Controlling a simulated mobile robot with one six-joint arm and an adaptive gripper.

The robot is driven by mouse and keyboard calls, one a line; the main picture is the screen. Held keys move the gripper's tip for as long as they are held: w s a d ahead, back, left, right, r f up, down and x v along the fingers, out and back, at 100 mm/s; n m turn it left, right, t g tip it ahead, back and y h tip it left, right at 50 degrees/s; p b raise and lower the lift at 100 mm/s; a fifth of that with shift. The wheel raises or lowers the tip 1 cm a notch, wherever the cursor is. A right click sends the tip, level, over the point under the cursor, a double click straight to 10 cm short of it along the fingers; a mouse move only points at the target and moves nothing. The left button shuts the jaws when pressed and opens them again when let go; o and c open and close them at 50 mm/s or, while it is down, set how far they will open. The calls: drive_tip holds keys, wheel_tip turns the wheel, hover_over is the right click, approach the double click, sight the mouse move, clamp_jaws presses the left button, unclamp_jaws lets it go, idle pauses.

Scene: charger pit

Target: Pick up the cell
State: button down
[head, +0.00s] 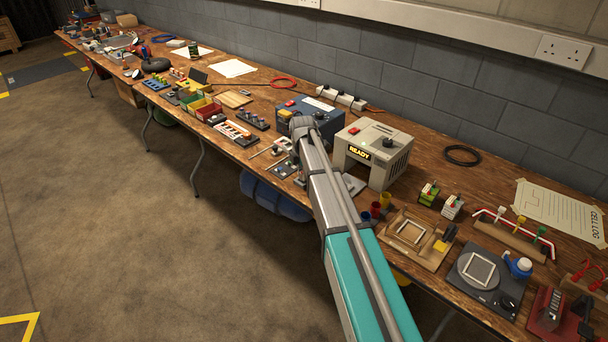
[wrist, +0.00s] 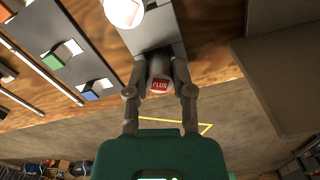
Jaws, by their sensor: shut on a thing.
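The cell (wrist: 160,85) is a grey cylinder with a red end marked PLUS, seen at the middle of the wrist view. My gripper (wrist: 160,72) is shut on it, with one finger on each side. A grey plate (wrist: 163,35) lies just behind the cell; I cannot tell whether the cell still touches it. A second round, pale end with a red label (wrist: 124,10) shows at the top of the wrist view. In the head view my own arm hides the gripper and the cell.
A beige charger box (head: 395,150) reading READY stands right of my arm, and a blue box (head: 325,130) behind it. A grey rack with green and blue blocks (wrist: 52,62) lies left in the wrist view. The bench (head: 480,170) is crowded; open floor (head: 150,240) lies in front.

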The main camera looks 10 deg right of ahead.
drive_tip(key=shift+r+p, duration=1.25)
drive_tip(key=shift+r, duration=0.05)
drive_tip(key=s+a+r+p, duration=0.2)
drive_tip(key=s+r+p, duration=0.8)
drive_tip(key=s, duration=0.3)
drive_tip(key=shift+s+a+r, duration=0.15)
drive_tip(key=shift+s, duration=0.25)
